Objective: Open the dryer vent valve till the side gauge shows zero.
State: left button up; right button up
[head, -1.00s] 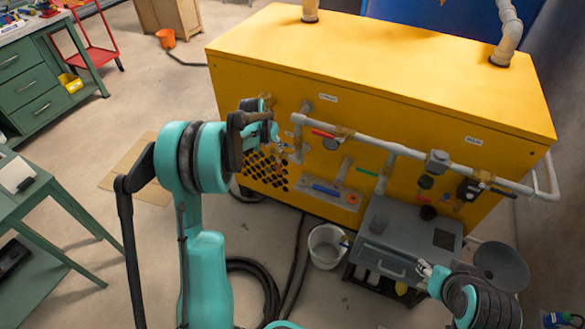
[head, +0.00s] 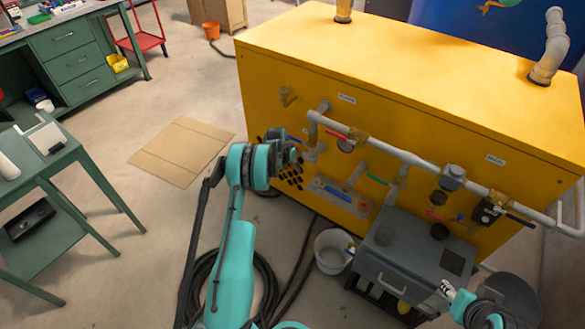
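The yellow dryer cabinet (head: 300,60) fills the middle and right.
A grey lidded box (head: 410,250) and a white bucket (head: 331,250) stand before the cabinet. Green-handled (head: 377,179) and blue-handled (head: 338,193) valves are low on the panel. Black hoses (head: 262,275) lie on the floor. A green table (head: 60,165) is at left.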

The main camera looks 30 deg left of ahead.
pick_arm(q)
jog(key=shift+w+f, duration=0.25)
jog(key=shift+f, duration=0.3)
jog(key=shift+c, duration=0.3)
grip_shut()
jog(key=shift+s, duration=0.1)
